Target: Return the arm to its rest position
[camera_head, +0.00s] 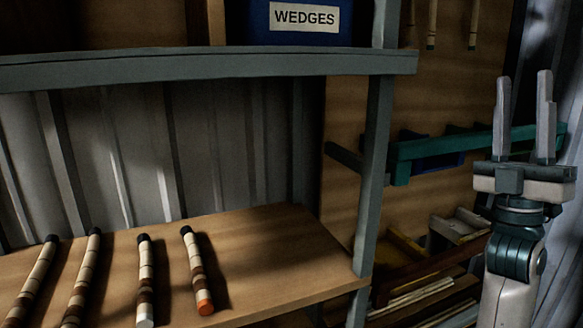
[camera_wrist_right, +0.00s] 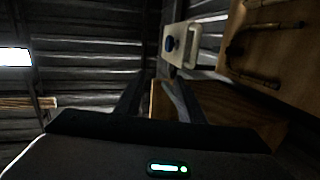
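My right gripper (camera_head: 524,115) stands upright at the right of the head view, its fingers pointing up and spread apart. Nothing is between the fingers. It is clear of the shelf unit and well to the right of the rattan poles. In the right wrist view the two dark fingers (camera_wrist_right: 157,98) reach forward with a gap between them. My left gripper is not in the head view.
Several rattan poles (camera_head: 195,270) lie on the wooden shelf (camera_head: 270,250) at the lower left. A blue bin labelled WEDGES (camera_head: 300,38) sits on the upper shelf (camera_head: 200,68). A grey post (camera_head: 372,170) and a green rail (camera_head: 465,142) stand left of my right gripper.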

